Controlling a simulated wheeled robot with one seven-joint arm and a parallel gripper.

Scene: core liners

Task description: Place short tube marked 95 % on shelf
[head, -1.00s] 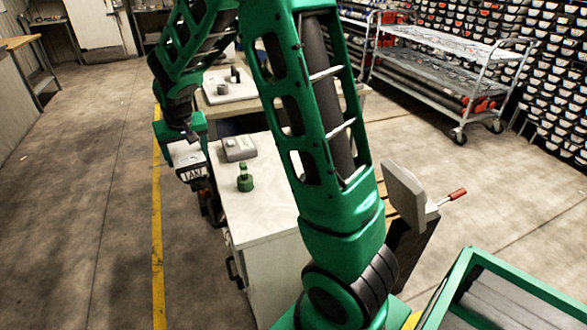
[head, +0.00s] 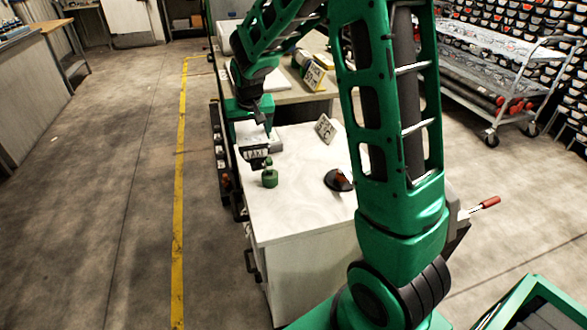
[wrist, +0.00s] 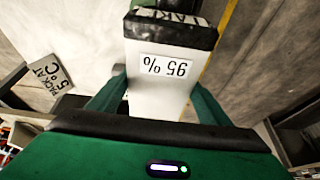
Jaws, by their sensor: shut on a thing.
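The short tube (head: 252,141) is a pale, boxy-looking piece with a dark end that carries a lettered label. In the wrist view the tube (wrist: 160,98) shows a white label reading 95 %, upside down. My gripper (head: 248,117) is shut on it, with a green finger on each side in the wrist view (wrist: 158,104). In the head view the tube appears near the left edge of the white-topped bench; its height above it is hard to tell. Which shelf is meant is not clear; a wall rack (head: 500,30) with many small bins stands far right.
On the bench (head: 290,215) stand a green knobbed object (head: 269,176), a black disc (head: 336,181) and a small sign (head: 325,128). A wheeled metal cart (head: 500,75) stands at right.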

